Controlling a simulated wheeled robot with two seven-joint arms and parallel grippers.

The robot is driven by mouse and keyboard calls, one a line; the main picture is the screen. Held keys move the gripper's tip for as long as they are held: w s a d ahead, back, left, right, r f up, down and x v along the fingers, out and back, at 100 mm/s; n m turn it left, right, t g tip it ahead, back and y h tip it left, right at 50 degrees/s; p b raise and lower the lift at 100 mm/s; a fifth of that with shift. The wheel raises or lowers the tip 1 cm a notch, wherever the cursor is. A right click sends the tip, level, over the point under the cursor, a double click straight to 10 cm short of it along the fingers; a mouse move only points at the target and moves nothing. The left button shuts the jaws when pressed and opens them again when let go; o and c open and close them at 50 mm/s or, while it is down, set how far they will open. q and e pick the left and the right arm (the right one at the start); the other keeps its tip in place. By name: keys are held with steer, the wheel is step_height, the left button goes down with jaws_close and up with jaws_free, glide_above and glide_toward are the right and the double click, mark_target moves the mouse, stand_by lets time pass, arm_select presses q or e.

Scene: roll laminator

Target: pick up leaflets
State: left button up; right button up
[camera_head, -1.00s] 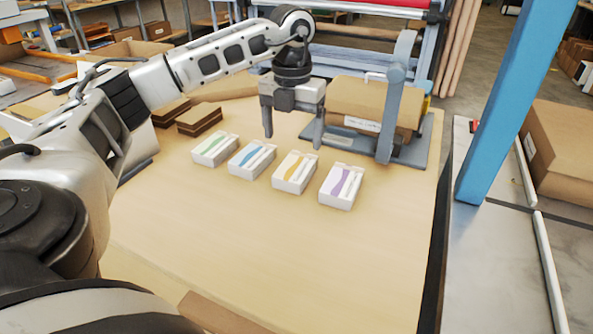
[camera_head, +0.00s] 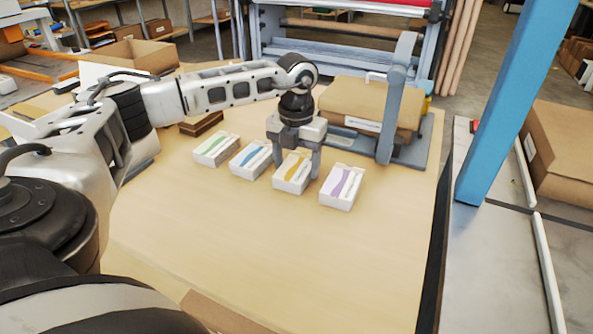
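Several white stacks of leaflets stand in a row on the tan table (camera_head: 230,255). From left to right they are the green-marked leaflets (camera_head: 214,149), blue-marked leaflets (camera_head: 250,159), orange-marked leaflets (camera_head: 290,174) and purple-marked leaflets (camera_head: 342,188). My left gripper (camera_head: 297,168) points down over the orange-marked stack, one finger at each side. Its fingers are apart; whether they touch the stack I cannot tell. My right gripper is not in view.
Brown blocks (camera_head: 201,124) lie at the back left. A blue post (camera_head: 515,100) rises at the right. The table front is clear.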

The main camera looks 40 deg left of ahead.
mark_target(297, 165)
arm_select(q)
steer(key=c, duration=0.6)
steer(key=shift+r, duration=0.1)
steer(key=shift+r, duration=0.45)
steer(key=shift+w+a+r+b, duration=0.1)
steer(key=shift+r+b, duration=0.1)
steer(key=shift+r, duration=0.45)
steer(key=shift+w+r+b, duration=0.1)
steer(key=shift+r+b, duration=0.05)
steer(key=shift+r, duration=0.45)
steer(key=w+a+r+p, duration=0.1)
steer(key=w+a+r, duration=0.3)
steer(key=w, duration=0.1)
steer(key=w+a+r+p, duration=0.1)
steer(key=w+a+r, duration=0.3)
steer(key=a+r, duration=0.1)
steer(key=shift+w+a+r, duration=0.15)
steer(key=shift+w+r, duration=0.05)
steer(key=shift+w, duration=0.15)
